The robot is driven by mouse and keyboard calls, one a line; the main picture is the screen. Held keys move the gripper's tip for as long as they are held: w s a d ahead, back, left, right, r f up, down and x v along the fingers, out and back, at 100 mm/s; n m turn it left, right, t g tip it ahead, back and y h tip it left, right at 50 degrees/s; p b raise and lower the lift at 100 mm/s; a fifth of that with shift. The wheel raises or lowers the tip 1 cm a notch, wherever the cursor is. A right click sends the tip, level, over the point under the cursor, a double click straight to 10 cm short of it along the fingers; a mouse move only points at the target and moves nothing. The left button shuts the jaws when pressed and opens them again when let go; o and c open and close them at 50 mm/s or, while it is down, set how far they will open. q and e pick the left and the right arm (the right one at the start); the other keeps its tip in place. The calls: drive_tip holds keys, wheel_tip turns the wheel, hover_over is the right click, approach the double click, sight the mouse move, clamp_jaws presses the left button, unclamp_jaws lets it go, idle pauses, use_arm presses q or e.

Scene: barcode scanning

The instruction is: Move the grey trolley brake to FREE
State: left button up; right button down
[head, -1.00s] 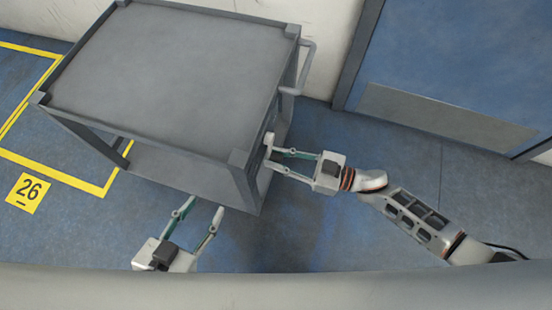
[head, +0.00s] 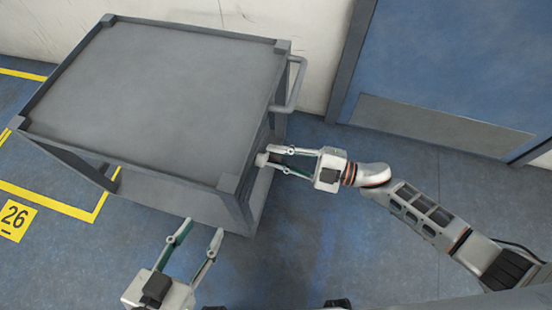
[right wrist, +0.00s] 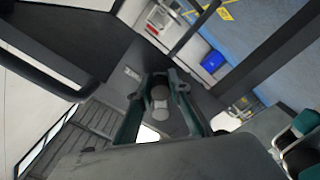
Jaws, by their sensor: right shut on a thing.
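The grey trolley (head: 170,85) stands at the upper left in the head view, with a flat rimmed top. My right gripper (head: 268,156) is at the trolley's right side, low near its front corner post. In the right wrist view a small grey brake knob (right wrist: 160,94) sits between the two fingers of my right gripper (right wrist: 160,82), which are shut on it. The brake's setting is not readable. My left gripper (head: 204,228) is open and empty, over the floor in front of the trolley.
The trolley's push handle (head: 292,85) sticks out at its right end. A blue door (head: 455,65) is at the upper right, beside a white wall (head: 315,25). Blue floor (head: 330,235) to the right is clear.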

drive_tip(key=shift+w+d+f+n, duration=0.2)
drive_tip(key=shift+w+n, duration=0.05)
drive_tip(key=shift+n, duration=0.35)
drive_tip(key=shift+w+r, duration=0.1)
drive_tip(key=shift+r, duration=0.15)
drive_tip(key=c, duration=1.9)
unclamp_jaws()
drive_tip(key=v, duration=1.2)
drive_tip(key=shift+r, duration=0.1)
